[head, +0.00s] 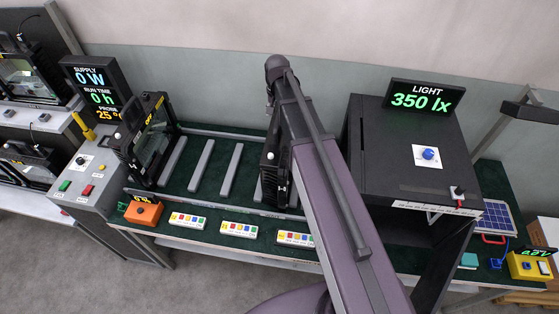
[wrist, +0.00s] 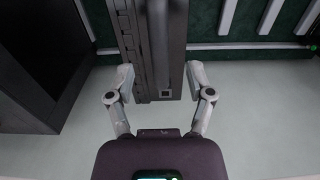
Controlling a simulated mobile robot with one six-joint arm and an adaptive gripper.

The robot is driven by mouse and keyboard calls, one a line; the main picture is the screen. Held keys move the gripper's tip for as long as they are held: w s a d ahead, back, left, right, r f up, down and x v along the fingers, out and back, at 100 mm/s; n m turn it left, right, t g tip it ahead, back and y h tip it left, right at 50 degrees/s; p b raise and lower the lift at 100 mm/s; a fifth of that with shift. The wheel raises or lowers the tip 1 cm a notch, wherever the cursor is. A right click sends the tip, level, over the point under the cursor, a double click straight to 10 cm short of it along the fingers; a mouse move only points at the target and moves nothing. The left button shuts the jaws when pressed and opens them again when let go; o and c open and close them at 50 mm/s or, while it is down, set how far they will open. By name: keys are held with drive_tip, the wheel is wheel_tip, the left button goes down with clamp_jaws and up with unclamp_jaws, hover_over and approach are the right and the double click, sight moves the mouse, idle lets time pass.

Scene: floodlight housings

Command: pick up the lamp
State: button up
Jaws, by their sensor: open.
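A dark floodlight lamp (head: 269,172) stands on the green bench and is mostly hidden behind my arm in the head view. In the wrist view a dark ribbed housing (wrist: 132,40), seemingly this lamp, runs up the picture from the middle. My gripper (wrist: 159,78) is open, with one finger on each side of the housing's near end. I cannot tell whether the fingers touch it. My gripper is hidden in the head view. A second black floodlight (head: 150,143) with a glass front and yellow lettering stands at the bench's left end.
Pale slats (head: 201,166) lie between the two floodlights. A black box (head: 405,150) under a "350 lx" display stands right of my arm. An orange box (head: 143,212) and several button strips (head: 239,229) line the front edge. A solar panel (head: 495,218) lies far right.

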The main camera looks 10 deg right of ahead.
sight(278, 120)
drive_tip(key=shift+f+b, duration=1.85)
drive_tip(key=shift+f, duration=0.25)
drive_tip(key=shift+c, duration=0.2)
drive_tip(key=shift+r, duration=0.1)
clamp_jaws()
